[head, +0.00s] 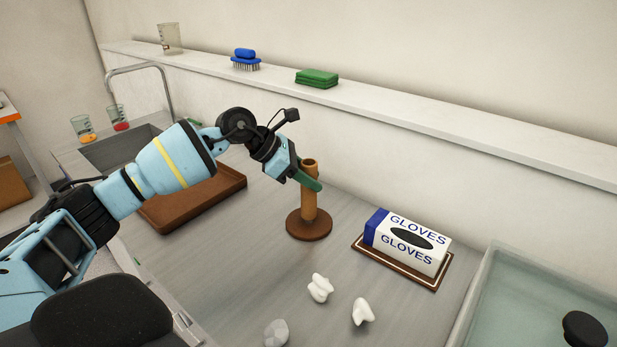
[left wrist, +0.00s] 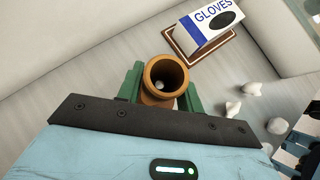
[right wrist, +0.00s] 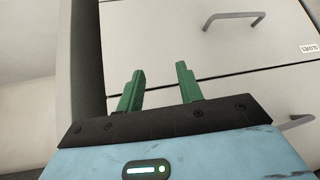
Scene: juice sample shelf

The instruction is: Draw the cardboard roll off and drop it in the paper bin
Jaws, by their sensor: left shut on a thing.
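The cardboard roll (head: 309,196) is a tan tube standing upright on a round brown base (head: 309,229) on the counter. My left gripper (head: 307,178) is shut on the roll near its top. In the left wrist view the open end of the roll (left wrist: 166,76) shows between the two green fingers, with a pale spot down inside it. My right gripper (right wrist: 160,88) is open and empty, facing pale drawer fronts with grey handles. No paper bin can be made out.
A glove box (head: 411,243) stands on a brown mat to the right. Several white crumpled pieces (head: 320,288) lie in front. A brown tray (head: 195,203) and the sink (head: 125,148) are at the left. A clear tub (head: 540,300) is at the right.

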